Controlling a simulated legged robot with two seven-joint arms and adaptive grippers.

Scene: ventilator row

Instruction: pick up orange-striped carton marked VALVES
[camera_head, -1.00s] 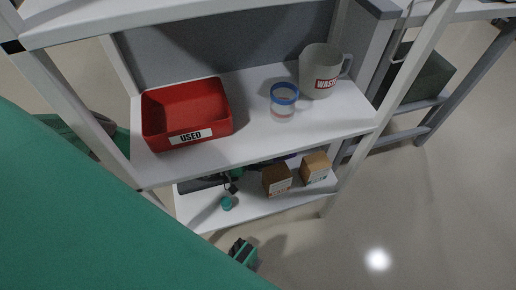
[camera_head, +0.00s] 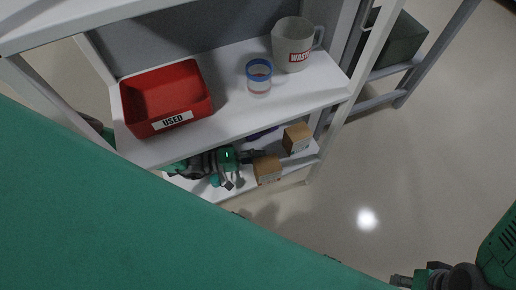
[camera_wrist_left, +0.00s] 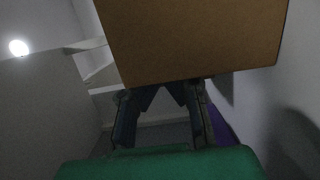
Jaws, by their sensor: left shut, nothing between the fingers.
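Two brown cartons stand on the lower shelf: a nearer carton (camera_head: 268,170) and one farther right (camera_head: 297,138). Their markings are too small to read, so I cannot tell which says VALVES. My left gripper (camera_head: 256,156) is at the lower shelf, its fingertips close to the nearer carton and pointing toward the cartons. In the left wrist view a plain brown carton (camera_wrist_left: 195,40) fills the top, beyond the shut, empty fingers (camera_wrist_left: 165,92); I cannot tell whether they touch it. My right gripper (camera_head: 402,281) is at the bottom right edge, its fingers unclear.
The upper shelf (camera_head: 222,115) holds a red USED bin (camera_head: 135,118), a clear blue-rimmed cup (camera_head: 259,80) and a grey WASTE jug (camera_head: 291,45). It overhangs the lower shelf. Floor at right is clear.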

